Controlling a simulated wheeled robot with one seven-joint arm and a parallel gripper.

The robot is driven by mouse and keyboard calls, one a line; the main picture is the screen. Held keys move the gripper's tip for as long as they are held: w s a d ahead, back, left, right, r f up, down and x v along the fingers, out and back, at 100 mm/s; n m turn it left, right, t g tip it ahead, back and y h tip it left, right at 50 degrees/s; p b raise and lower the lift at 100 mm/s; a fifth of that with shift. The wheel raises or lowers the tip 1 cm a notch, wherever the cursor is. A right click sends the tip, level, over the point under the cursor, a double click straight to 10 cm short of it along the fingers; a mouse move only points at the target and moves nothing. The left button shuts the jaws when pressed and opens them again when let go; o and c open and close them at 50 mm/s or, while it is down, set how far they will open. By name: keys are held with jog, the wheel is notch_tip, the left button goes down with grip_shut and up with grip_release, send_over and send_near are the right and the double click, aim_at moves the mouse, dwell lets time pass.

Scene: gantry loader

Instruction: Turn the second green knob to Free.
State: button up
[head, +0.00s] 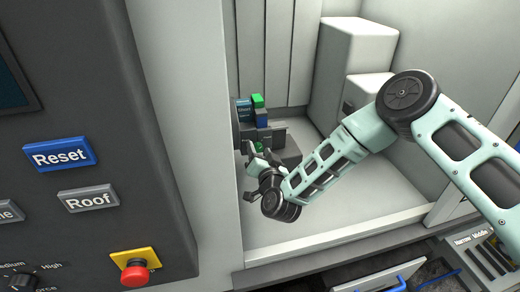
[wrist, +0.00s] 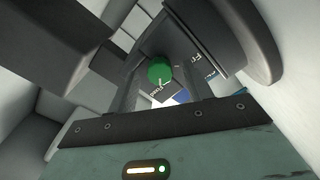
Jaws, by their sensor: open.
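A round green knob (wrist: 159,71) shows between my gripper's fingers in the wrist view. A short white mark on its lower edge points toward a partly readable label that seems to begin "Fi". Another label starting "Fr" (wrist: 195,57) lies to the knob's right. My gripper (wrist: 161,82) is open, with one finger on each side of the knob; I cannot tell if either touches it. In the head view my gripper (head: 250,152) reaches into the machine bay, close to a small green part (head: 258,146). I cannot tell which knob is the second.
Grey stepped housings (head: 355,65) stand at the back right. A control panel with a blue Reset button (head: 60,154) and a red stop button (head: 135,272) is at left. The bay floor is clear.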

jog(key=c, duration=1)
jog(key=shift+o, duration=0.2)
jog(key=shift+n+b, duration=0.3)
jog(key=shift+n, duration=0.1)
jog(key=n+b, duration=0.2)
jog(key=n, duration=0.1)
jog(key=shift+a+f+n+b, duration=0.1)
jog(key=shift+n+b, duration=0.3)
jog(key=n+b, duration=0.3)
jog(key=n, duration=0.1)
jog(key=n+b, duration=0.4)
jog(key=n, duration=0.1)
jog(key=shift+a+n, duration=0.1)
jog(key=shift+n, duration=0.3)
jog(key=shift+n+b, duration=0.95)
jog(key=shift+n, duration=0.85)
